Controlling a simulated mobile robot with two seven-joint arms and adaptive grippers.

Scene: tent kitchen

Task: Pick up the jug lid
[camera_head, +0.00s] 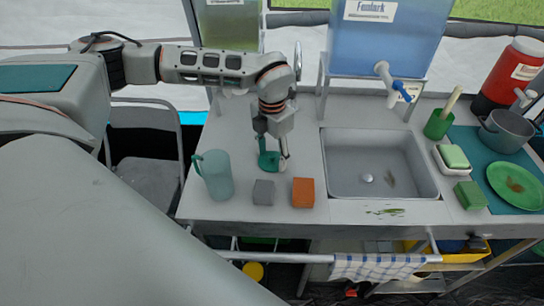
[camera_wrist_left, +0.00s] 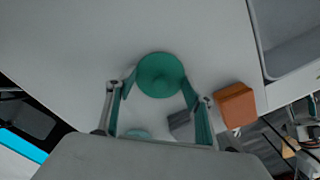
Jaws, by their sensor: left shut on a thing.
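The jug lid (camera_head: 268,161) is a dark green-teal round piece at the fingertips of my left gripper (camera_head: 273,160), over the counter left of the sink. In the left wrist view, the lid (camera_wrist_left: 160,74) shows as a disc between the two fingers of my left gripper (camera_wrist_left: 159,92), which is shut on it. I cannot tell whether the lid still touches the counter. The pale teal, see-through jug (camera_head: 217,176) stands upright to the left of the lid, with its handle to the left. My right gripper is not in view.
A grey block (camera_head: 263,192) and an orange block (camera_head: 303,192) lie on the counter in front of the lid. The sink (camera_head: 376,165) is to the right. A large blue water container (camera_head: 380,45) stands behind. A bare counter strip lies between gripper and sink.

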